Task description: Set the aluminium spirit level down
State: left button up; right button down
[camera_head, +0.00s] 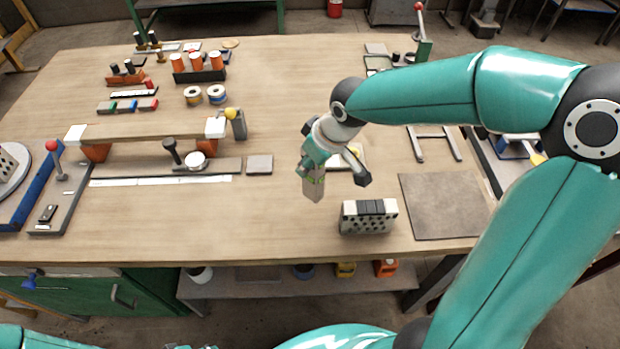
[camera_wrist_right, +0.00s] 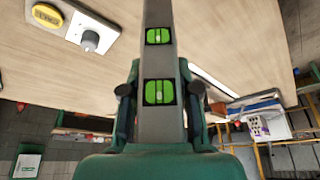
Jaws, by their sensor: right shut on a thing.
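The aluminium spirit level (camera_head: 313,188) is a grey bar, seen nearly end-on in the head view, hanging over the table. In the right wrist view the level (camera_wrist_right: 158,65) runs up the middle with two green vials. My right gripper (camera_head: 315,168) is shut on it; the fingers stand on both sides of the bar in the wrist view. A gap between level and tabletop cannot be judged surely. The wooden table (camera_head: 270,220) is below. My left gripper is not in view.
A brown-grey mat (camera_head: 445,207) lies bare further right. A small grey plate (camera_head: 260,165) and a long white strip (camera_head: 160,181) lie left. Tabletop between the level and the front edge is clear.

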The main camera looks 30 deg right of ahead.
aim_at(310, 180)
jog(key=shift+f, duration=2.9)
jog(key=shift+b, duration=0.3)
jog(key=shift+f, duration=0.2)
jog(key=c, duration=0.8)
grip_release()
jog(key=shift+c, duration=0.2)
jog(key=shift+r, duration=0.15)
jog(key=v, duration=1.2)
jog(key=shift+p, duration=0.35)
jog(key=shift+s, duration=0.1)
